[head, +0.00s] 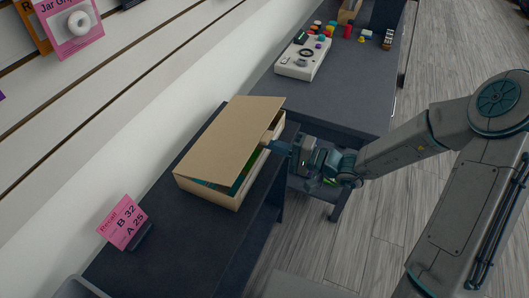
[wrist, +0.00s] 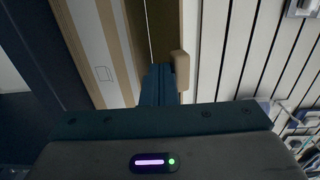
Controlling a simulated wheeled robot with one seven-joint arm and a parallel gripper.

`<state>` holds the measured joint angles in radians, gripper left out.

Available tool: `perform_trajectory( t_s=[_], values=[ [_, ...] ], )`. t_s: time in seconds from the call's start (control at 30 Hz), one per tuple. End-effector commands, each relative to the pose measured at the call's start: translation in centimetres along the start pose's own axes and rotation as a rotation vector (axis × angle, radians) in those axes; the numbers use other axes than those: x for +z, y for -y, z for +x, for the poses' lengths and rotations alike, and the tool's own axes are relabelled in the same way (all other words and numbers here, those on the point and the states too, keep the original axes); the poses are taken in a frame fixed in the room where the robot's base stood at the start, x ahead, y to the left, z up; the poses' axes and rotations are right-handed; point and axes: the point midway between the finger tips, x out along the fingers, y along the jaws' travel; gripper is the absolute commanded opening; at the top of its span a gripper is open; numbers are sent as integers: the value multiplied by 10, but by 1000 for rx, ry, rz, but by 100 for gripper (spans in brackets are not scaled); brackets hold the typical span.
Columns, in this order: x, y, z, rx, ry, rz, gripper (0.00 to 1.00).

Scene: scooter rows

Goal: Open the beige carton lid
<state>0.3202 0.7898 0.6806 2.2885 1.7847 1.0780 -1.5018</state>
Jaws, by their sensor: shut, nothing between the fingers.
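The beige carton (head: 207,197) stands on the dark table in the head view. Its lid (head: 232,135) is partly raised, tilted up along the right side, with a gap that shows green contents (head: 243,172). My gripper (head: 268,145) is at the right side of the carton, its fingertips at the lid's raised edge near a small tab. In the wrist view my shut fingers (wrist: 157,85) point at the carton, beside the beige tab (wrist: 181,70). Carton surfaces (wrist: 108,50) fill the left middle. Whether the fingers touch the lid or tab is hard to tell.
A pink price sign (head: 123,222) stands on the dark table (head: 185,245) left of the carton. A second table (head: 345,95) behind holds a white control box (head: 303,56) and several small coloured pieces. A slatted wall runs along the left. Wooden floor (head: 345,255) lies open at right.

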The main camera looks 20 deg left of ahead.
Motion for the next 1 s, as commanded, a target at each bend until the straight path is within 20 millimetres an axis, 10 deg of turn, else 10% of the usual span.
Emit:
perform_trajectory(
  t_s=[1.0],
  values=[
    [0, 31, 5, 0, 0, 0, 0]
  ],
)
